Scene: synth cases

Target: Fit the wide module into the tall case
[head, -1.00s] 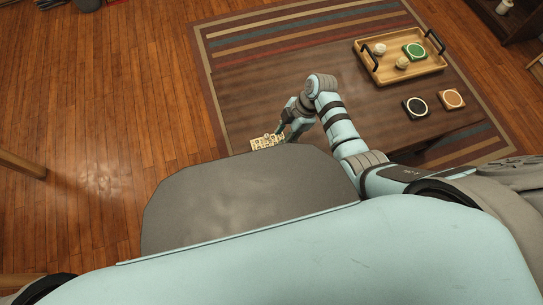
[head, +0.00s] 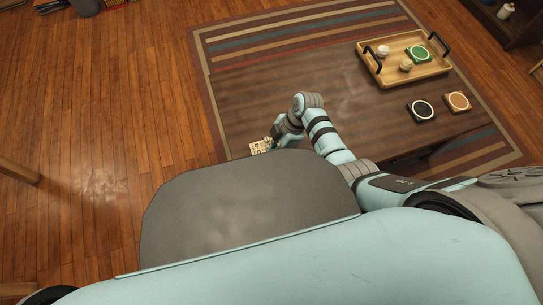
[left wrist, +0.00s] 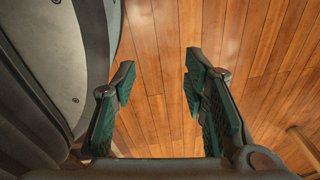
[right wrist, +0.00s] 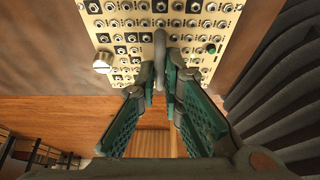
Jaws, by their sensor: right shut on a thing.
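A cream module panel (right wrist: 125,15) with rows of jacks, a pale knob and a green light fills the top of the right wrist view. A grey upright bar (right wrist: 160,55) stands out from its face. My right gripper (right wrist: 163,85) is shut on this bar. In the head view the module (head: 260,147) shows small at the table's near left edge, beside my right gripper (head: 275,140), partly hidden by my body. I cannot tell if it touches the table. My left gripper (left wrist: 160,78) is open and empty above the wood floor. I see no tall case.
The brown table (head: 280,95) is bare in its middle and left. A wooden tray (head: 440,68) with black handles holds a green coaster and two small pale items at the far right. A black coaster (head: 421,111) and an orange coaster (head: 457,102) lie nearer.

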